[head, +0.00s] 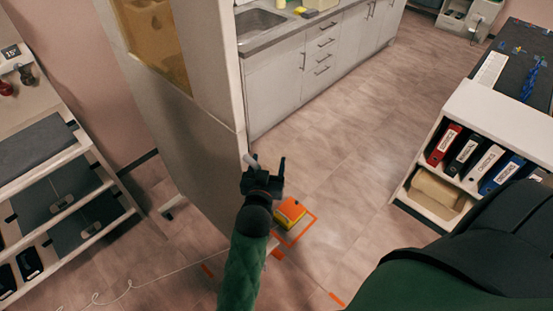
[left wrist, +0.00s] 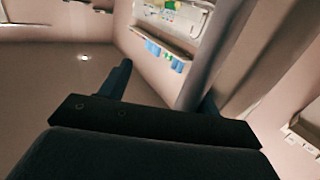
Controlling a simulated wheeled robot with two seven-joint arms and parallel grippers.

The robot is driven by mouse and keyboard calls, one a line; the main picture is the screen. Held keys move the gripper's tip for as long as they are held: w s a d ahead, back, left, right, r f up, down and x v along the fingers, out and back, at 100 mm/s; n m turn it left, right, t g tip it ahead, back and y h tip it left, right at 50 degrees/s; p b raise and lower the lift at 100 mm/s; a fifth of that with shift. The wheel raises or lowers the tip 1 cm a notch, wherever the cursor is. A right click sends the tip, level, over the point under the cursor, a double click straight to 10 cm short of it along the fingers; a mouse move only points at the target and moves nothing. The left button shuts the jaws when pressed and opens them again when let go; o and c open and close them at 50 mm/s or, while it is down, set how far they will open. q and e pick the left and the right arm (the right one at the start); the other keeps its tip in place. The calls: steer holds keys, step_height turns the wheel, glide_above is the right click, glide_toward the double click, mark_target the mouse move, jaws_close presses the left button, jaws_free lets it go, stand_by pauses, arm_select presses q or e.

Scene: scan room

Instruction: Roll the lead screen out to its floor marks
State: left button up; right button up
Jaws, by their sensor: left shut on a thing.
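The lead screen (head: 185,115) is a tall pale panel with a yellowish window (head: 155,38) near its top, standing upright left of centre in the head view. A small caster foot (head: 173,208) shows at its lower left. My left gripper (head: 264,168) is at the screen's right edge, shut on its short pale handle (head: 249,159). In the left wrist view a grey upright bar (left wrist: 212,55) passes by the fingers. Orange floor marks (head: 337,298) lie right of and in front of the screen, one (head: 208,270) near its foot. My right gripper is out of view.
A yellow and orange block (head: 289,213) lies on the floor inside an orange outline, close to my left forearm. A cable (head: 125,288) curls on the floor. Shelving (head: 60,185) stands left, a sink counter (head: 300,35) behind, a binder shelf (head: 510,115) right. The middle floor is clear.

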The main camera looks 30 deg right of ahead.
arm_select(q)
steer(key=o, duration=0.3)
steer(key=shift+t+h, duration=0.3)
steer(key=r, duration=0.2)
steer(key=d+r, duration=0.1)
steer(key=r, duration=0.1)
steer(key=shift+w+r, duration=0.1)
steer(key=shift+r, duration=0.25)
step_height(320, 180, down, 3)
steer(key=shift+a+r, duration=0.1)
steer(key=shift+a, duration=0.05)
steer(key=shift+c, duration=0.4)
steer(key=shift+s+a, duration=0.3)
steer(key=shift+s, duration=0.35)
steer(key=c, duration=0.6)
steer(key=shift+s+a+f, duration=0.1)
steer(key=shift+s+a, duration=0.05)
steer(key=shift+s, duration=0.25)
steer(key=shift+s+a+f, duration=0.1)
steer(key=shift+s, duration=0.3)
steer(key=v, duration=0.6)
steer(key=shift+s+a+f, duration=0.1)
steer(key=shift+a+f, duration=0.25)
steer(key=shift+a, duration=0.05)
steer(key=shift+a+f, duration=0.1)
